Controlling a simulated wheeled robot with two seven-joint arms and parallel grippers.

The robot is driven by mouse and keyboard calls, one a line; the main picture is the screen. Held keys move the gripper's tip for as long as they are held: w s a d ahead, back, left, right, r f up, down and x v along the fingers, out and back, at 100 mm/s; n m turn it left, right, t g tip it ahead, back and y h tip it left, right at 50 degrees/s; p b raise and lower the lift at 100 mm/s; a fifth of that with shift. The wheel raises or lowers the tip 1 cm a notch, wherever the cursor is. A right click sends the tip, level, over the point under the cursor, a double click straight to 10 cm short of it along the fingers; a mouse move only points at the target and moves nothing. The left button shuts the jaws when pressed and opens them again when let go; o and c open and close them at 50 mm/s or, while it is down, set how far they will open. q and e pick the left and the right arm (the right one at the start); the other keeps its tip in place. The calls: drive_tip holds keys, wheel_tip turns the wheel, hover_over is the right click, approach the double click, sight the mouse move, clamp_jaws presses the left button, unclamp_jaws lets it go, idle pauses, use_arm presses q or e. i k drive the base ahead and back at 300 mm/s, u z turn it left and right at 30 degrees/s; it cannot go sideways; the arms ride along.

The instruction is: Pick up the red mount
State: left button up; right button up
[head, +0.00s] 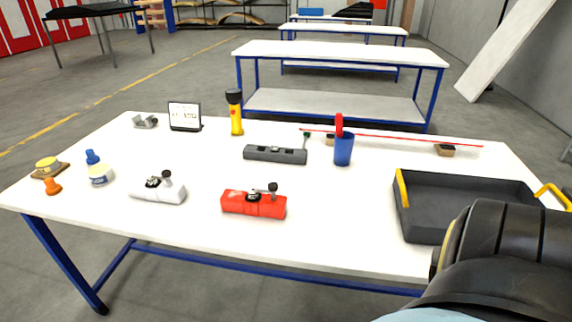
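The red mount (254,204) lies on the white table near its front edge, left of the middle. It is a red block with dark fittings and a black knob on top. A similar white mount (158,190) lies to its left, and a dark grey one (275,154) lies behind it. Neither gripper is in view. A dark part of my own arm fills the lower right corner, apart from the red mount, and covers part of the table there.
A black tray (421,222) with yellow handles stands at the right. A blue cup (343,150), a yellow flashlight (236,113) and a small display (185,116) stand at the back. A white jar (100,175) is at the left. The table around the red mount is clear.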

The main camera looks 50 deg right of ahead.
sight(254, 204)
drive_tip(key=k, duration=0.4)
drive_tip(key=z, duration=1.9)
drive_tip(key=i, duration=0.35)
drive_tip(key=u, duration=0.1)
